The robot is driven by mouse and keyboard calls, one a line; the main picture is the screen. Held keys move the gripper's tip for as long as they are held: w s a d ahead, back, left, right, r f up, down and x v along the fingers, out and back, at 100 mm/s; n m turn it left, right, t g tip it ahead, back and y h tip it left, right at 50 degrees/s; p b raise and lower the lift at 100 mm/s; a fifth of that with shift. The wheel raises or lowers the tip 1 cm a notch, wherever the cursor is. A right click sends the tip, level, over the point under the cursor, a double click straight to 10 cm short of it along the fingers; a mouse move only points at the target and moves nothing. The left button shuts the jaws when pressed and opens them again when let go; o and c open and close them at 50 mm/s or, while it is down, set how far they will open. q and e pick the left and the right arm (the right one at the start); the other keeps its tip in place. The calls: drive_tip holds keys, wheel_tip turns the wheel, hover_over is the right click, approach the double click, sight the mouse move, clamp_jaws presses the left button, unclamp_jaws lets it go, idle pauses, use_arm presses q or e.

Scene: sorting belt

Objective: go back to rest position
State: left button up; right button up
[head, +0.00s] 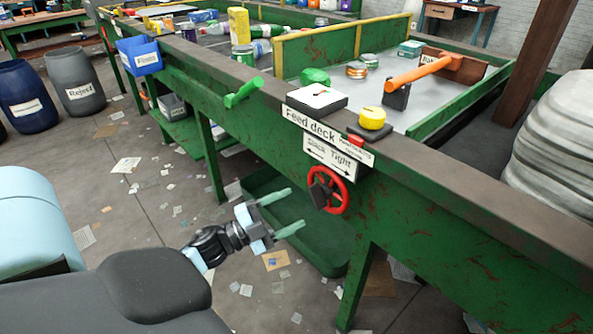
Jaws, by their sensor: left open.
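My left gripper (282,213) is open and empty. It hangs in the air in front of the green sorting belt frame (440,245), below the rail and to the left of the red handwheel (328,190). Its two pale green fingers point right and do not appear to touch anything. My left arm comes in from the lower left. My right gripper is not in the head view.
A green handle (243,92) sticks out to the left. Blue (27,98) and grey (75,82) barrels stand at left. Paper scraps litter the floor.

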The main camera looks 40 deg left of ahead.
use_arm(q)
drive_tip(key=shift+s, duration=0.1)
idle(0.5)
